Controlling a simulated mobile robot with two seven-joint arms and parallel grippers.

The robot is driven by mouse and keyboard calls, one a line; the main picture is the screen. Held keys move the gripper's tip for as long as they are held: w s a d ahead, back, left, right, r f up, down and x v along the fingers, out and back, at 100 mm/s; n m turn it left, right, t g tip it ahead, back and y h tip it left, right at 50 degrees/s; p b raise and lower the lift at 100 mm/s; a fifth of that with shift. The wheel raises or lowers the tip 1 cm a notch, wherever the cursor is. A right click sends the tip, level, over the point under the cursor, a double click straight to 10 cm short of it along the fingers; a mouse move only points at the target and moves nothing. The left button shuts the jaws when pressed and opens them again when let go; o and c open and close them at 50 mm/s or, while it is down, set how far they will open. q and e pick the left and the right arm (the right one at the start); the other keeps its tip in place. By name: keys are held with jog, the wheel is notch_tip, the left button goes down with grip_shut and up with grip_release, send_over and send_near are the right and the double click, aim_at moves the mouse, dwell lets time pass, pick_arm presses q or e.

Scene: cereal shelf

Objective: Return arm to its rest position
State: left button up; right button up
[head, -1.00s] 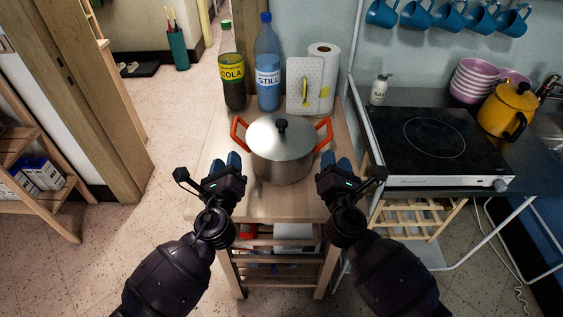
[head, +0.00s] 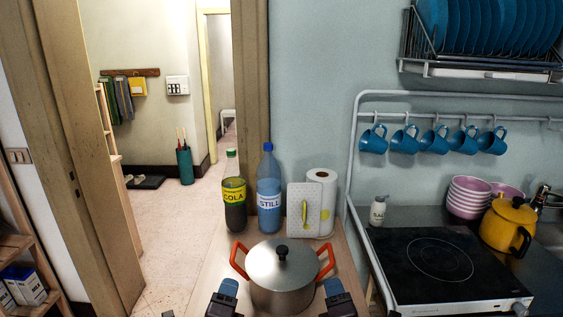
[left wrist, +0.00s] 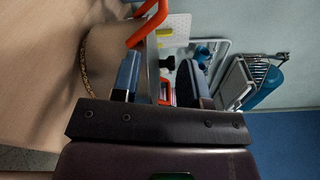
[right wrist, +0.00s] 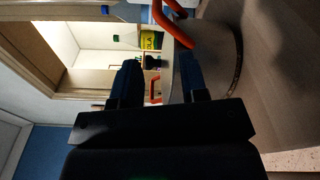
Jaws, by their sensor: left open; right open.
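A steel pot (head: 283,290) with a lid, black knob and two orange-red handles stands on the wooden cart (head: 215,270). The pot also shows in the left wrist view (left wrist: 103,62) and the right wrist view (right wrist: 215,55). My left gripper (head: 223,294) is at the bottom of the head view, beside the pot's left side; its fingers are apart in the left wrist view (left wrist: 160,72). My right gripper (head: 337,292) is beside the pot's right side, also with fingers apart (right wrist: 160,76). Neither holds anything. My arms are mostly below the head view.
A cola bottle (head: 234,208), a water bottle (head: 269,200), a white dotted board (head: 303,222) and a paper roll (head: 322,187) stand behind the pot. The hob (head: 408,252), a yellow kettle (head: 508,226) and stacked bowls (head: 468,198) are right. Open floor (head: 170,235) lies left.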

pick_arm(q)
jog(key=s+a+f+n+g, duration=0.2)
jog(key=s+a+f+n, duration=0.3)
jog(key=s+n, duration=0.2)
jog(key=s+a+f+n+g+y, duration=0.1)
jog(key=s+a+f+n+g, duration=0.1)
jog(key=s+a+f+n, duration=0.3)
jog(key=s+a+f+n+g+y, duration=0.1)
jog(key=s+a+f+n+g, duration=0.1)
jog(key=s+a+f+n, duration=0.3)
jog(key=s+f+n, duration=0.1)
jog(key=s+n, duration=0.3)
jog(key=s, duration=0.3)
jog(key=shift+a+f, duration=0.3)
jog(key=shift+f, duration=0.05)
pick_arm(e)
jog(key=s+d+f+m+g, duration=0.2)
jog(key=s+d+f+m, duration=0.3)
jog(key=s+m, duration=0.2)
jog(key=s+d+f+m+g+h, duration=0.1)
jog(key=s+d+f+m+g, duration=0.1)
jog(key=s+d+f+m, duration=0.3)
jog(key=s+d+f+m+g, duration=0.2)
jog(key=s+d+f+m, duration=0.3)
jog(key=s+m, duration=0.4)
jog(key=s+f, duration=0.1)
jog(key=s, duration=0.2)
jog(key=shift+d+f+h, duration=0.35)
jog(key=shift+f+h, duration=0.05)
